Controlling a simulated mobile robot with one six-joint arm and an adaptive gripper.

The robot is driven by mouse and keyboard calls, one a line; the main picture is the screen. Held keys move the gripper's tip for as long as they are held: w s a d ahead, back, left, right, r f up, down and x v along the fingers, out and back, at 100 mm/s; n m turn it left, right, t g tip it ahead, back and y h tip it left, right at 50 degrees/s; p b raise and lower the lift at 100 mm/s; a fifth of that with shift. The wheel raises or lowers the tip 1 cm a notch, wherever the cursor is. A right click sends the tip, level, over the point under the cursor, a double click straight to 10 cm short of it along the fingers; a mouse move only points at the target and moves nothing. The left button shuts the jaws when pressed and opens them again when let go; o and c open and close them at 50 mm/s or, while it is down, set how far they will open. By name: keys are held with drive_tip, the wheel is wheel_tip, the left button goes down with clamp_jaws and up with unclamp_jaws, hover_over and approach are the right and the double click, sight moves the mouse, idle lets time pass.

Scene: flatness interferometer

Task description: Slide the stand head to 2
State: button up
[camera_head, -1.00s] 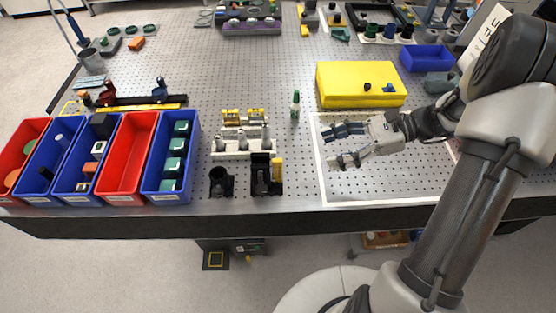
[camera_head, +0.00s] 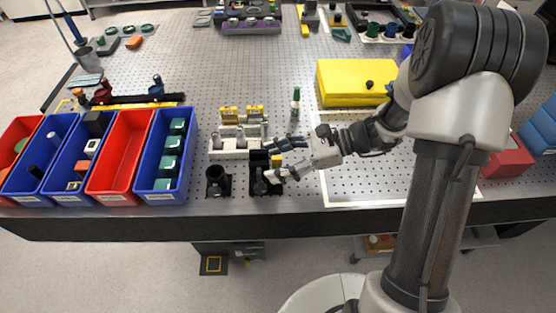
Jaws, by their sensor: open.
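A small black stand (camera_head: 257,187) with an upright block and a yellow part (camera_head: 277,160) on its right side is near the front edge of the table. I take it to be the stand of the task; its head and any number marks are too small to read. My gripper (camera_head: 269,161) comes in from the right with its fingers open, one on the far side and one on the near side of the stand's upper part. The fingers cover part of the stand. I cannot tell whether they touch it.
A black cup-like holder (camera_head: 217,182) stands just left of the stand. A white rack (camera_head: 233,146) with yellow-topped parts is behind, and a green-capped bottle (camera_head: 295,103) behind right. Red and blue bins (camera_head: 122,155) are at left, a yellow case (camera_head: 345,90) at back right.

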drive_tip(key=shift+c, duration=0.2)
drive_tip(key=shift+r, duration=0.1)
clamp_jaws()
idle(0.5)
